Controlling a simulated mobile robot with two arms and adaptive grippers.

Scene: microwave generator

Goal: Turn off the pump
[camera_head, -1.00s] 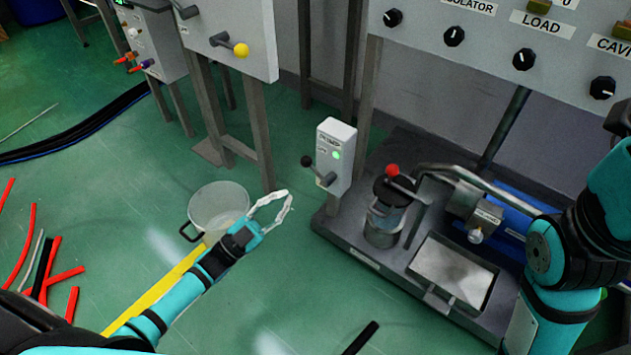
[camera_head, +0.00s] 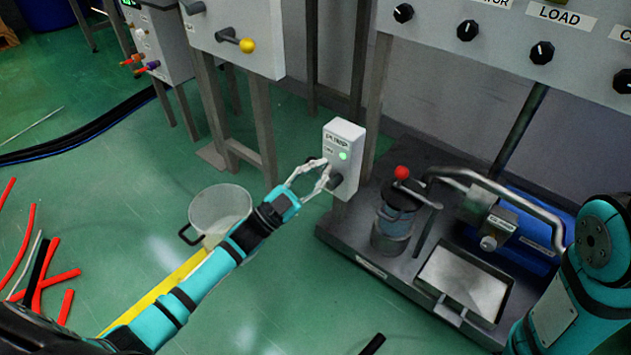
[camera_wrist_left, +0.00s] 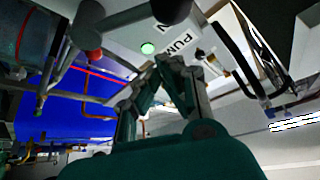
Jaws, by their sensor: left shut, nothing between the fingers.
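The white pump switch box (camera_head: 347,138) is labelled PUMP and has a lit green lamp (camera_head: 343,156). It also shows upside down in the left wrist view (camera_wrist_left: 125,30), with its lamp glowing. The box's dark lever (camera_head: 335,182) is mostly hidden behind my left gripper in the head view. A black round part, perhaps the lever's knob (camera_wrist_left: 171,9), shows at the top of the wrist view. My left gripper (camera_head: 326,168) is shut and empty, its fingertips close in front of the box at the lever. Contact cannot be told. My right gripper is out of view.
A pump rig with a metal vessel (camera_head: 395,220), red knob (camera_head: 401,173) and tray (camera_head: 462,283) stands to the right. A bucket (camera_head: 219,213) stands on the floor below the left arm. A panel with a yellow knob (camera_head: 247,46) is at upper left.

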